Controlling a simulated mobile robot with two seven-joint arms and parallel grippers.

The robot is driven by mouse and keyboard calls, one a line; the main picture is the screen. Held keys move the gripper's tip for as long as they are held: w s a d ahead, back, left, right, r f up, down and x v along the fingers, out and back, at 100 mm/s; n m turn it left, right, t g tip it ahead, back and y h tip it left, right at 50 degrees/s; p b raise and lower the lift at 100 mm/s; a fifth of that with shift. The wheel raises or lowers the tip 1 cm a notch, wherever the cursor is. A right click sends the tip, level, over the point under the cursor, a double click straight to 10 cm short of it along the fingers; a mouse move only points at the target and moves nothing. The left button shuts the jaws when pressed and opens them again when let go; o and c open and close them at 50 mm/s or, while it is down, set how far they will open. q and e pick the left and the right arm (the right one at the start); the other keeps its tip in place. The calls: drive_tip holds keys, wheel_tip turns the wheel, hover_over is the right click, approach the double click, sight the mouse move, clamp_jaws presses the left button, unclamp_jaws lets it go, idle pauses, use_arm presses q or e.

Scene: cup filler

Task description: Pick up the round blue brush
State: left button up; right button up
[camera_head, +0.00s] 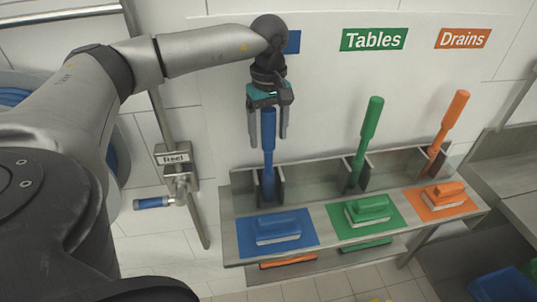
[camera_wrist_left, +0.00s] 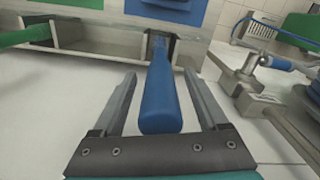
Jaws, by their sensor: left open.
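The round blue brush (camera_head: 268,165) stands upright in the left slot of the wall shelf, its long blue handle pointing up. Its lower end is hidden in the slot. My left gripper (camera_head: 268,140) is open over the upper handle, with one finger on each side. In the left wrist view, the blue handle (camera_wrist_left: 160,105) lies between the two spread fingers (camera_wrist_left: 159,75), with gaps on both sides. I cannot see any grip on it. My right gripper is not in view.
Green (camera_head: 368,130) and orange (camera_head: 450,125) upright brushes stand in slots to the right. Flat blue (camera_head: 278,228), green (camera_head: 368,209) and orange (camera_head: 443,194) brushes lie in front on the shelf (camera_head: 240,247). A blue-handled valve (camera_head: 152,202) is at the left.

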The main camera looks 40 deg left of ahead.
use_arm(q)
drive_tip(key=shift+f, duration=0.3)
drive_tip(key=shift+c, duration=0.4)
clamp_jaws()
